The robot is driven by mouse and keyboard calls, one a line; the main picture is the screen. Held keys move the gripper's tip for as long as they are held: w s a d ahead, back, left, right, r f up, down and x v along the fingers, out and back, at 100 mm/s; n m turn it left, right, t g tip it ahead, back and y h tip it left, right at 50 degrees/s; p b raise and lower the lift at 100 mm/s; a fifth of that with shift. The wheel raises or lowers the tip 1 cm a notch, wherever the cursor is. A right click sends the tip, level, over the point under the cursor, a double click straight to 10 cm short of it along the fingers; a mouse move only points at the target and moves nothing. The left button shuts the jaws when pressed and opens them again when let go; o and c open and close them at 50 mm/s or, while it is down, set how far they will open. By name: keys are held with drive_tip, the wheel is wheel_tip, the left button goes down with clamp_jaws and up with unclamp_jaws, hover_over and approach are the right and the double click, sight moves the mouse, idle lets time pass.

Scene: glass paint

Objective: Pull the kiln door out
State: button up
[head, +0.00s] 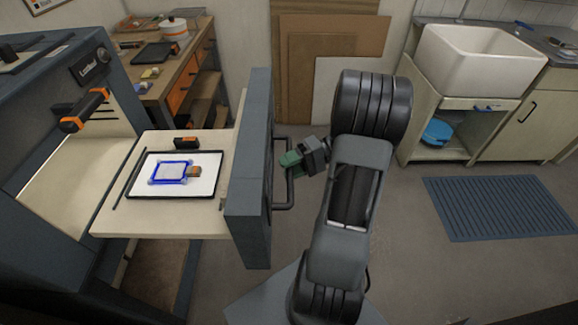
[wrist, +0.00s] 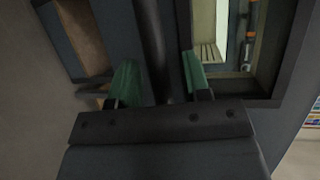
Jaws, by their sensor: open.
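The kiln door (head: 250,170) is a thick dark grey slab, standing upright and well out from the kiln body (head: 60,200). A pale shelf (head: 110,222) extends between the kiln and the door. A black bar handle (head: 281,206) is on the door's outer face. My gripper (head: 291,160) is at the handle, with green fingertips. In the wrist view, the gripper (wrist: 160,82) has its fingers apart, one on each side of the dark handle bar (wrist: 152,40). I cannot tell whether either finger touches the bar.
A wooden bench (head: 165,75) stands behind. A white sink (head: 480,55) and a blue mat (head: 497,208) are at right.

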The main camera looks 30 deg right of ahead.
drive_tip(key=shift+d, duration=0.1)
drive_tip(key=p+v, duration=0.1)
drive_tip(key=v, duration=1.2)
drive_tip(key=shift+d+r, duration=0.15)
drive_tip(key=shift+d, duration=0.15)
drive_tip(key=shift+a, duration=0.1)
